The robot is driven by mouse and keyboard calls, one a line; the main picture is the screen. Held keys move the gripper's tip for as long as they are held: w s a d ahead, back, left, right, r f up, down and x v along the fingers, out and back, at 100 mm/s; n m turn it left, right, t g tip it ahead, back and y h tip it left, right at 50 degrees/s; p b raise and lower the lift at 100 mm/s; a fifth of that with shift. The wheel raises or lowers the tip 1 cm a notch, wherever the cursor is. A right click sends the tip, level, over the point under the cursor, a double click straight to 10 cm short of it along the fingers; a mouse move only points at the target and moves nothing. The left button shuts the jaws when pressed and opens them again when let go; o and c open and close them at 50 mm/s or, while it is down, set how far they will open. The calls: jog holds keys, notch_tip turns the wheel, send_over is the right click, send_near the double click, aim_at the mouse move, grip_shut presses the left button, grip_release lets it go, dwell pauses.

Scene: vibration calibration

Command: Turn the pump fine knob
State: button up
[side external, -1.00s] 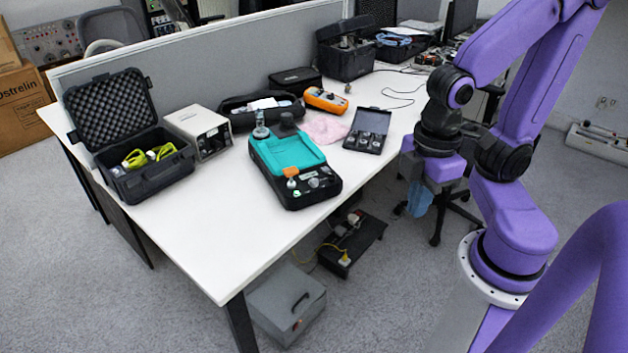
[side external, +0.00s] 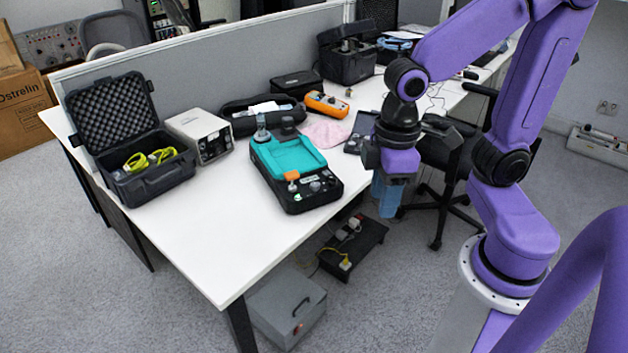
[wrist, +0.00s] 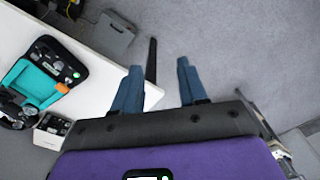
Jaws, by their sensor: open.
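The teal and black pump (side external: 288,153) sits on the white table, with an orange part and small knobs (side external: 314,186) on its near black panel. I cannot tell which of these is the fine knob. In the wrist view the pump (wrist: 33,82) is at the left edge, partly cut off. My gripper (side external: 388,208) is right of the pump, off the table's right edge, pointing down. In the wrist view its two blue fingers (wrist: 156,90) are apart with nothing between them, over the table's edge and the floor.
An open black case (side external: 145,165) with yellow-green items and a grey box (side external: 203,135) stand left of the pump. An orange meter (side external: 326,104), a pink cloth (side external: 323,131) and a small open case (side external: 361,132) lie behind it. The table's front is clear.

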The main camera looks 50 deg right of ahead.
jog(key=w+m, duration=0.5)
jog(key=w, duration=0.5)
jog(key=m, duration=1.2)
send_over(315, 185)
notch_tip(315, 185, down, 8)
jog(key=r, duration=0.1)
notch_tip(315, 185, down, 18)
jog(key=shift+r, duration=0.1)
jog(key=c, duration=0.8)
